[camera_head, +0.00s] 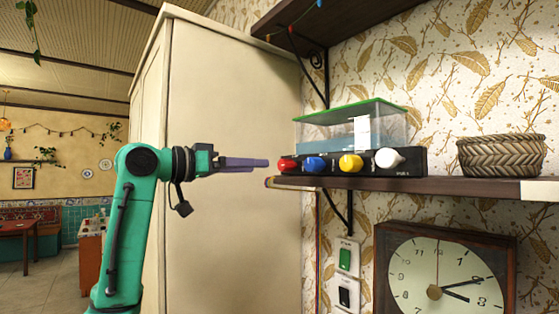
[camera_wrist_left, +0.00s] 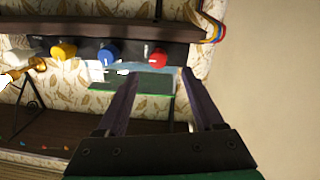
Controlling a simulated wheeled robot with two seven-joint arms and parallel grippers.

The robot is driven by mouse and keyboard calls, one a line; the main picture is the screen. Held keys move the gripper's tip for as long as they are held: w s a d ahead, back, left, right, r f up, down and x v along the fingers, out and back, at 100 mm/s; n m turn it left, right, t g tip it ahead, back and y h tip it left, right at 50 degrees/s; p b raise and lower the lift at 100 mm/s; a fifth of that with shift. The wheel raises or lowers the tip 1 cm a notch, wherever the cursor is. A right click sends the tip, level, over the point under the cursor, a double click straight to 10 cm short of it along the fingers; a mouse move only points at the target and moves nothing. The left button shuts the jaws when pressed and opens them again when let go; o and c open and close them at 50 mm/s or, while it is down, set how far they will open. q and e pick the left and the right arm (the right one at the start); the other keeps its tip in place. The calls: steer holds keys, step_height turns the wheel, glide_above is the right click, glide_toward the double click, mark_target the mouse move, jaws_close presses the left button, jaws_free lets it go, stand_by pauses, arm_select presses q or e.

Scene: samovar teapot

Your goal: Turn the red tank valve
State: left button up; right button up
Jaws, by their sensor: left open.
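The red valve (camera_head: 288,164) is the leftmost of a row of coloured knobs on a black panel (camera_head: 415,160) at the front of a clear tank (camera_head: 355,128). My left gripper (camera_head: 264,163) points at it from the left, its fingertips a short way from the knob. In the left wrist view, which is upside down, the red valve (camera_wrist_left: 157,58) lies just beyond the gap between the two open fingers (camera_wrist_left: 159,74). The gripper holds nothing. My right gripper is in neither view.
Blue (camera_head: 316,165), yellow (camera_head: 350,164) and white (camera_head: 389,158) knobs sit to the right on the panel. The tank stands on a wooden shelf (camera_head: 460,187) with a woven basket (camera_head: 500,155). A tall cream cabinet (camera_head: 230,100) stands behind my left arm. A clock (camera_head: 445,270) hangs below.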

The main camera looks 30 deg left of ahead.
mark_target(280, 166)
arm_select(q)
steer(key=p+x, duration=0.1)
steer(key=x, duration=0.1)
steer(key=p+x, duration=0.1)
steer(key=x, duration=0.2)
steer(key=p+x, duration=0.1)
steer(key=x, duration=0.1)
steer(key=shift+d+r, duration=0.3)
steer(key=shift+r, duration=0.05)
steer(key=shift+w+d+f, duration=0.1)
steer(key=shift+w, duration=0.2)
steer(key=shift+w+f, duration=0.2)
jaws_close()
